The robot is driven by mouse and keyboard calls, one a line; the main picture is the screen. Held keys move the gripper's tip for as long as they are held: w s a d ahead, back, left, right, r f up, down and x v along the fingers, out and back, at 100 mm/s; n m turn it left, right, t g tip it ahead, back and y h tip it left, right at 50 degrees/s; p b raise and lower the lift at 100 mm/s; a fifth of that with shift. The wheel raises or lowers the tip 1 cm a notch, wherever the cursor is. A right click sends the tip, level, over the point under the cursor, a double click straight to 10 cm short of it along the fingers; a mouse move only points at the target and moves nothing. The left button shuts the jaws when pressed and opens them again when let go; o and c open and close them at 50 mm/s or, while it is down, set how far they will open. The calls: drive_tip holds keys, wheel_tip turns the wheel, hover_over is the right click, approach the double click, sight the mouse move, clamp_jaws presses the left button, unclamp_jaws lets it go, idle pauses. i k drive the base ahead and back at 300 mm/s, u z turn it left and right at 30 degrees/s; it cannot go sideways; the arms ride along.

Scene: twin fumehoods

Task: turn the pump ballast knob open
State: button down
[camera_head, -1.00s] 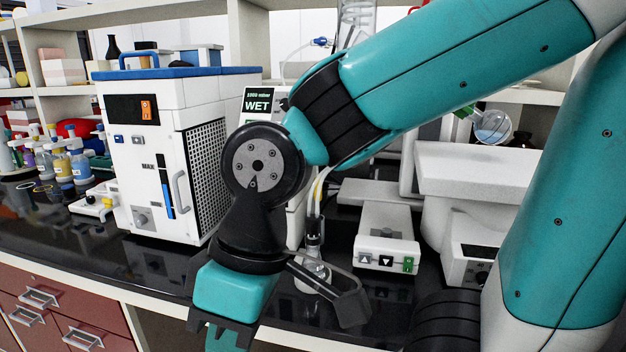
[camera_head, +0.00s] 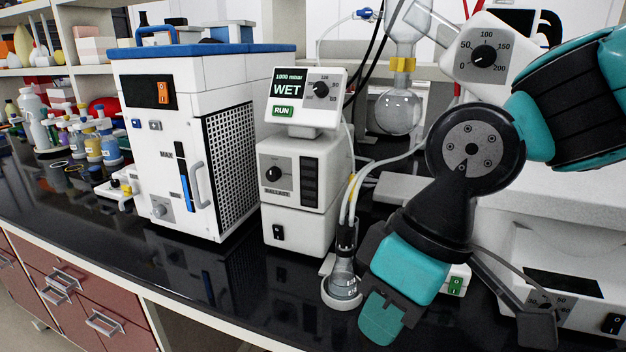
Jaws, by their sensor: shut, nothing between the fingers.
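The pump (camera_head: 304,205) is a white unit with a tilted display head (camera_head: 304,100) reading "1000 mbar WET" and a green RUN label. Its ballast knob (camera_head: 273,174) is a black dial on the front, above the word BALLAST. A second black knob (camera_head: 321,89) sits on the display head. My gripper (camera_head: 381,318) is shut and empty, pointing down at the right of the pump, nearer the bench's front edge. It is apart from the ballast knob, which is in full view.
A small glass flask (camera_head: 343,284) with tubes stands between the pump and my gripper. A white chiller (camera_head: 165,190) with a blue lid stands left of the pump. A round glass flask (camera_head: 398,112) hangs behind. The black bench (camera_head: 215,285) before the pump is clear.

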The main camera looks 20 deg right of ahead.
sight(274, 173)
drive_tip(key=z, duration=3.9)
drive_tip(key=k, duration=2.55)
drive_tip(key=u, duration=1.5)
